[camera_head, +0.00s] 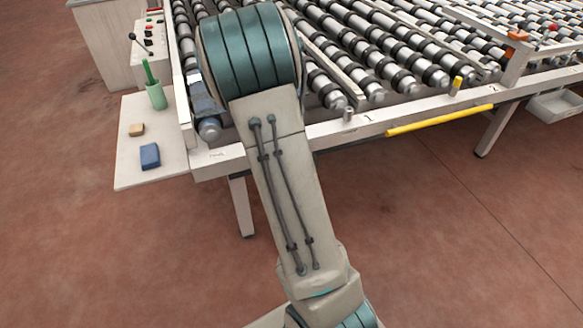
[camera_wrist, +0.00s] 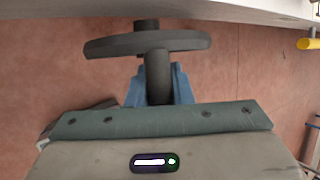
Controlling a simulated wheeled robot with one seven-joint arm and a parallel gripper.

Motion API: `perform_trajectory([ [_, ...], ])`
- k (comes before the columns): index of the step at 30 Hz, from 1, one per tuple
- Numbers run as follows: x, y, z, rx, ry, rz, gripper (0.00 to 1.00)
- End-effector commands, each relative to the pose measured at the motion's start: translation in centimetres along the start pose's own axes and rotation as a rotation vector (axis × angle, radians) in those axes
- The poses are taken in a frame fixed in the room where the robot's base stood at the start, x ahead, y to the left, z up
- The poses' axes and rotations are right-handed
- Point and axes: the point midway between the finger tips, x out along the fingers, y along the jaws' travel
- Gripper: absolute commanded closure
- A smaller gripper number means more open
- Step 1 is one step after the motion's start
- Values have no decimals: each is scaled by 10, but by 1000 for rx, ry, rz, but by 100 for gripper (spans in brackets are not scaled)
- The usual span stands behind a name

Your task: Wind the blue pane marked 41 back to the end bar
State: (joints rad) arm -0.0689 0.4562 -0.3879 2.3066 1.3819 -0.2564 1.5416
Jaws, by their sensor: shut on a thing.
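In the wrist view, the two blue fingers of my gripper (camera_wrist: 157,88) are shut on the upright dark grip of a crank (camera_wrist: 107,46). The crank's flat dark arm crosses above the fingers, with a short dark stub above it, below the pale table edge. In the head view my arm hides my gripper and the crank. The roller table (camera_head: 225,154) fills the top of the head view. I cannot make out the blue pane, its number 41 or the end bar; my arm covers part of the rollers.
A side shelf (camera_head: 128,170) at the left holds a green cup (camera_head: 156,96), a tan block (camera_head: 136,129) and a blue block (camera_head: 149,156). A yellow bar (camera_head: 440,120) runs along the table's front edge. A pale tray (camera_head: 556,106) is at the right. The front floor is clear.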

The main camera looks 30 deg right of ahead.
Motion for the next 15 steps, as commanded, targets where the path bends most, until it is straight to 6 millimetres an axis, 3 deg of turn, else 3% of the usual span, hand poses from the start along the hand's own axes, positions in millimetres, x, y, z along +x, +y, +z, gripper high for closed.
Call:
perform_trajectory([
  [10, 0, -1, 1, 0, -1, -4, 100],
  [11, 0, 0, 0, 0, -1, -4, 72],
  [12, 0, 0, 0, -1, 0, -3, 61],
  [15, 0, 0, 0, -2, 0, -2, 59],
])
